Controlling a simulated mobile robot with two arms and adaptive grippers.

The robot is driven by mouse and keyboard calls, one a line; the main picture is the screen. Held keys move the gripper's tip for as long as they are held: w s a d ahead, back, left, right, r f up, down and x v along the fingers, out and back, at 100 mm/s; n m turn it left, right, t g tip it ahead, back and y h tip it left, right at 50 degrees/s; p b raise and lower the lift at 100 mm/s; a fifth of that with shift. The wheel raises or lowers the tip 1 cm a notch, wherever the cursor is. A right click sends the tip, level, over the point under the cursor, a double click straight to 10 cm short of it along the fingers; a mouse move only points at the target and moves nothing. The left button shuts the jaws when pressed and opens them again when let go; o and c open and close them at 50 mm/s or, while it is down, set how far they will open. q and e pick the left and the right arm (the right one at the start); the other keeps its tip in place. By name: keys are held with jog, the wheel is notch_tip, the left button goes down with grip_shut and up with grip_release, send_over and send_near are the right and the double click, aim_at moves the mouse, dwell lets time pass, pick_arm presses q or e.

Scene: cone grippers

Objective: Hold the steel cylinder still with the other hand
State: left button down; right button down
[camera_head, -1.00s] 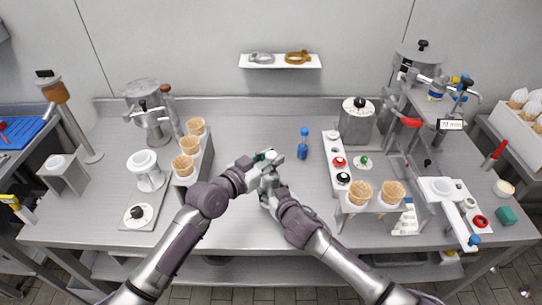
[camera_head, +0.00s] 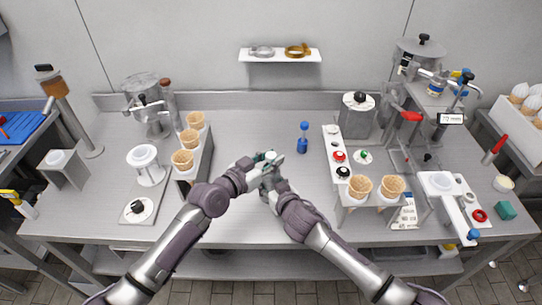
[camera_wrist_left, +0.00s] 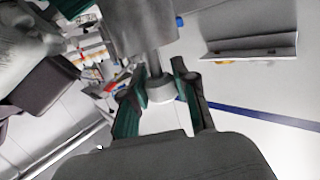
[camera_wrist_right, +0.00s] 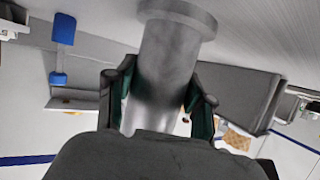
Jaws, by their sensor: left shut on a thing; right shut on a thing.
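The steel cylinder is a plain grey tube with a wide flange at one end. It shows large in the right wrist view (camera_wrist_right: 165,65), between the green-padded fingers of my right gripper (camera_wrist_right: 158,100), which is shut on it. In the left wrist view my left gripper (camera_wrist_left: 160,95) is shut on a narrower pale round end (camera_wrist_left: 160,88) that sticks out from the larger grey body (camera_wrist_left: 140,25). In the head view my left gripper (camera_head: 262,158) is just above my right gripper (camera_head: 268,182), close together over the mid-table. The hands mostly hide the cylinder there.
A blue-topped tool (camera_head: 303,140) stands right of the hands. A cone rack (camera_head: 205,160) is on the left and another cone stand (camera_head: 372,205) on the right. The front middle table is clear.

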pick_arm(q)
jog(key=shift+f, duration=0.15)
jog(key=c, duration=0.8)
grip_release()
jog(key=v, duration=1.2)
jog(key=shift+f, duration=0.1)
pick_arm(e)
grip_release()
jog(key=shift+s, duration=0.1)
